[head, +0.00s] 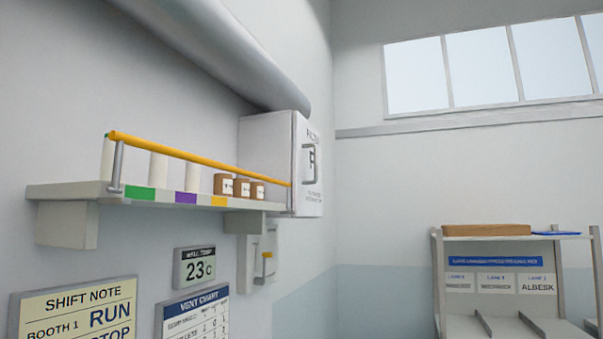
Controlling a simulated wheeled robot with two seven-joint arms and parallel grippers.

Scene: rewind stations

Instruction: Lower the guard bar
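The guard bar (200,158) is a long yellow rod in the head view. It runs along the front of a grey wall shelf (70,192), above the shelf's edge. A grey post (117,168) supports its near left end, and its far right end reaches the white cabinet. Behind the bar, several white cylinders (158,166) and small brown boxes (224,184) stand on the shelf. Green, purple and yellow patches mark the shelf's front edge. Neither of my grippers shows in this view.
A white cabinet (268,140) with a handle is at the shelf's far end. Below hang a small box with a yellow lever (266,265), a 23C display (194,267), a shift note (70,312) and a vent chart (192,312). A rack (438,270) stands at right.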

